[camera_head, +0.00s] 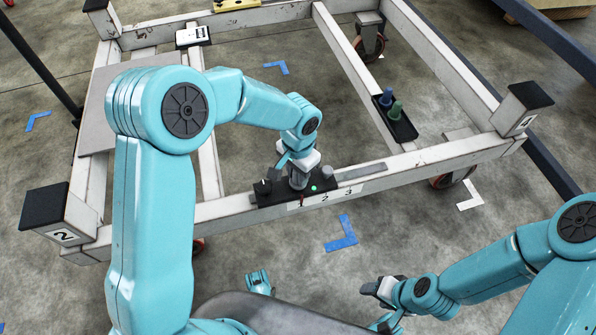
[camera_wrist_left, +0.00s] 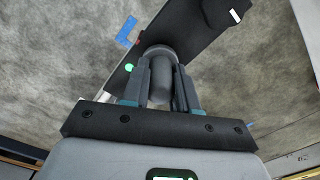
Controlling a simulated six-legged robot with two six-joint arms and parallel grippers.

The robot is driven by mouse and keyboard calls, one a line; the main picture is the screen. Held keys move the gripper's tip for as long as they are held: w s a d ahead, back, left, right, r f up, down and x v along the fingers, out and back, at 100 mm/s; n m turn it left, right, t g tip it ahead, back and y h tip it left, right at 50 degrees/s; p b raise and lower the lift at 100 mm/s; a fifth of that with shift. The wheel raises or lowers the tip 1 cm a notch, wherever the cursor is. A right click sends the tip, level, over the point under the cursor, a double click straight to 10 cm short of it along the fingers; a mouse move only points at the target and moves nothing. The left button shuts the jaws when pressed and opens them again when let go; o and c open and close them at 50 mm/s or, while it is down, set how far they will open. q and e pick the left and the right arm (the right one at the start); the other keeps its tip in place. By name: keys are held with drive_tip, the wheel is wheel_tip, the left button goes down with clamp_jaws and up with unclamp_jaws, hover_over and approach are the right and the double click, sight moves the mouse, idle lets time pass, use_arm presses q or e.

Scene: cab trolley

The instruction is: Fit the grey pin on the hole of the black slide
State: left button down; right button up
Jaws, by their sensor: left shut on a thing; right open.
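The black slide (camera_head: 268,198) lies on the front rail of the trolley, with a green dot on its top. My left gripper (camera_head: 298,178) is over the middle of the slide, pointing down. In the left wrist view its two fingers (camera_wrist_left: 161,85) are shut on the grey pin (camera_wrist_left: 163,80), a dark grey cylinder with a wider round end against the slide (camera_wrist_left: 190,35). The hole is hidden, and I cannot tell whether the pin is in it. My right gripper (camera_head: 374,289) is open and empty, low in front of the trolley.
The trolley's white front rail (camera_head: 430,157) carries painted numbers. A black tray (camera_head: 403,130) with a blue and a green peg sits on a right-hand bar. The floor in front is clear, with blue tape marks (camera_head: 341,234).

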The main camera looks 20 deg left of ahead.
use_arm(q)
drive_tip(key=c, duration=0.8)
unclamp_jaws()
wheel_tip(320, 180, up, 16)
drive_tip(key=p, duration=0.6)
drive_tip(key=shift+r, duration=0.15)
drive_tip(key=shift+s, duration=0.1)
